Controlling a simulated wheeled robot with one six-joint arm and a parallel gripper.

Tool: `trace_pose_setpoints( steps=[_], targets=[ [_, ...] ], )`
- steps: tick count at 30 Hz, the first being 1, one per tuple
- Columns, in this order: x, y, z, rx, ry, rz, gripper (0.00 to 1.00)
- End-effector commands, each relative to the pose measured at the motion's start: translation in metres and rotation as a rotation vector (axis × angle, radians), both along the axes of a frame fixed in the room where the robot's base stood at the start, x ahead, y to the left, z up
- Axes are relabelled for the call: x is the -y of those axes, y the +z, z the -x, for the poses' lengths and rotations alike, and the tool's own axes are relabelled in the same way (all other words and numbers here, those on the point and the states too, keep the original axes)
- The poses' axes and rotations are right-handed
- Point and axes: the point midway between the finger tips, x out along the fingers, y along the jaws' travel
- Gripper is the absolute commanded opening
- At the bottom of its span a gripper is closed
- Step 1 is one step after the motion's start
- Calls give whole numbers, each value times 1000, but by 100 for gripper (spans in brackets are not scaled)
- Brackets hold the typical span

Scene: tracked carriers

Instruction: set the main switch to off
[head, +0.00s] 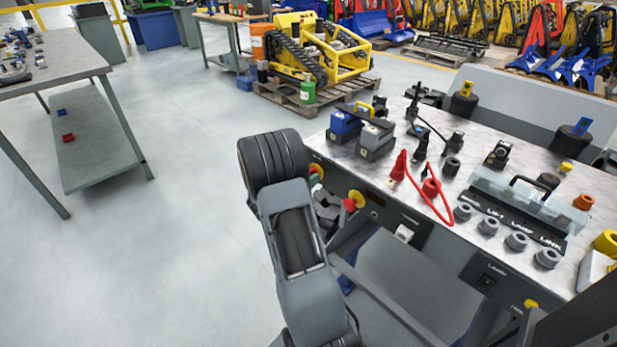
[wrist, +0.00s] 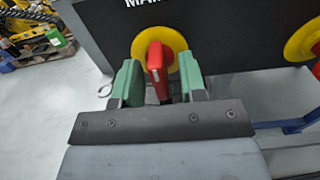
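The main switch (wrist: 154,62) is a red handle on a round yellow plate, on a dark panel in the wrist view. Its handle stands roughly upright in that picture. Lettering starting "MA" shows above it, cut off by the frame. My gripper (wrist: 159,84) has green fingers, one on each side of the red handle, with a gap visible at the right finger and a narrower one at the left. In the head view my gripper (head: 315,174) is at the bench's front panel, and its fingers largely hide the switch.
A second red handle on a yellow plate (wrist: 301,40) is to the right on the same panel; it also shows in the head view (head: 354,199). The bench top (head: 380,182) carries a red cable, blue and grey blocks and several knobs. Open floor (head: 190,200) lies left.

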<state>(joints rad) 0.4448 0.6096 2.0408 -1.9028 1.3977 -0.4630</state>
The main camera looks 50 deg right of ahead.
Motion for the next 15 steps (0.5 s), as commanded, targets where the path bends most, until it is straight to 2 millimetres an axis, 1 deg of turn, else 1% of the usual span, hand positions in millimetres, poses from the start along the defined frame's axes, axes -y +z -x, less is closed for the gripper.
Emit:
trace_pose_setpoints(
  steps=[5,8,11,15],
  targets=[
    [-1,0,0,1,0,0,38],
    [-6,1,-1,1,3,0,38],
    [-20,1,-3,-1,4,0,38],
    [-48,2,-5,-1,6,0,38]
  ],
)
